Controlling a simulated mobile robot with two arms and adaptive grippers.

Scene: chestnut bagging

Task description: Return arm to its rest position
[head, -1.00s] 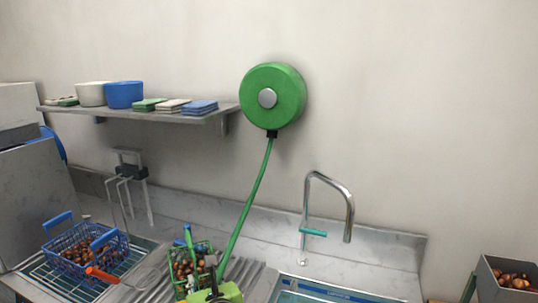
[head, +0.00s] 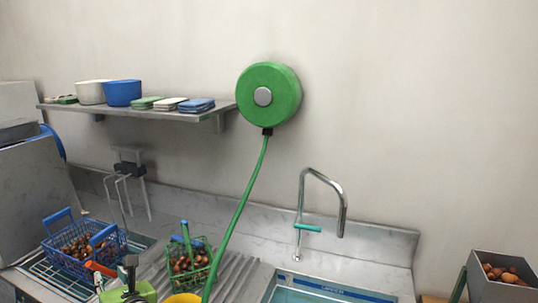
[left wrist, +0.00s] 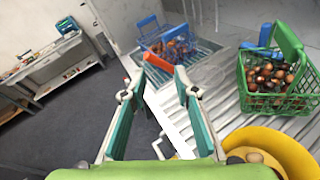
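My left gripper (head: 132,272) is low in the head view, between the blue and green baskets. An orange handle (head: 100,269) lies close by the gripper. My right gripper is not in view.
A yellow bowl (left wrist: 275,143) stands close to the gripper's right. The sink (head: 320,289) with a tall tap (head: 341,205) is to the right. A grey bin of chestnuts (head: 500,290) stands at far right.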

